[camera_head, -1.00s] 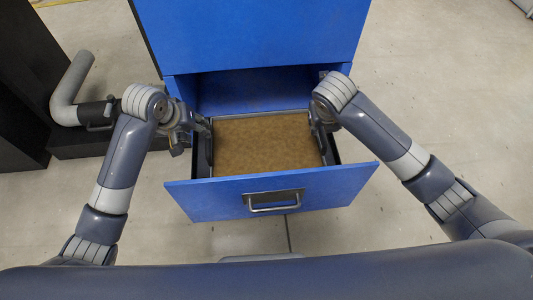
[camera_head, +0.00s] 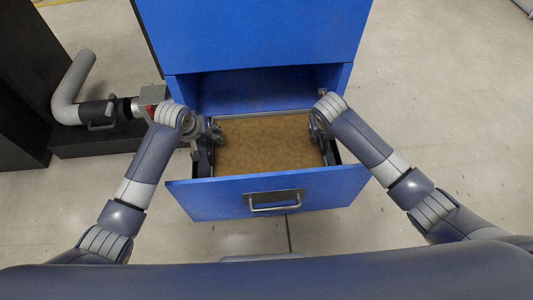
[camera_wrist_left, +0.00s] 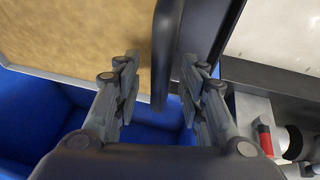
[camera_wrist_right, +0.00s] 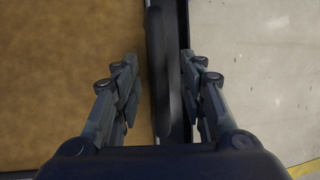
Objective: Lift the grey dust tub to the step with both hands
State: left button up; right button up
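The grey dust tub (camera_head: 262,113), filled with brown dust (camera_head: 265,145), sits in the open blue drawer (camera_head: 220,200). Only its thin rim shows around the dust. My left gripper (camera_head: 202,160) is at the tub's left side. In the left wrist view its open fingers (camera_wrist_left: 160,75) stand on either side of a dark handle (camera_wrist_left: 165,45). My right gripper (camera_head: 325,148) is at the tub's right side. In the right wrist view its open fingers (camera_wrist_right: 158,75) stand on either side of another dark handle (camera_wrist_right: 158,30). Neither gripper visibly closes on its handle.
The blue cabinet (camera_head: 250,35) rises behind the drawer, with an open cavity above it. The drawer front has a metal pull (camera_head: 275,200). At left a low black step (camera_head: 95,147) and a grey pipe (camera_head: 70,85) with a valve stand near my left arm. Floor at right is clear.

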pick_arm(q)
jog(key=shift+w+f, duration=0.1)
pick_arm(e)
jog(key=shift+f, duration=0.15)
pick_arm(q)
jog(key=shift+c, duration=0.3)
pick_arm(e)
jog(key=shift+c, duration=0.3)
pick_arm(q)
grip_shut()
pick_arm(e)
grip_shut()
pick_arm(q)
jog(key=shift+w+d+r, duration=0.1)
jog(key=shift+w+r, duration=0.1)
jog(key=shift+r, duration=0.15)
pick_arm(e)
jog(key=shift+w+r, duration=0.25)
jog(key=shift+r, duration=0.1)
pick_arm(q)
jog(key=shift+f, duration=0.1)
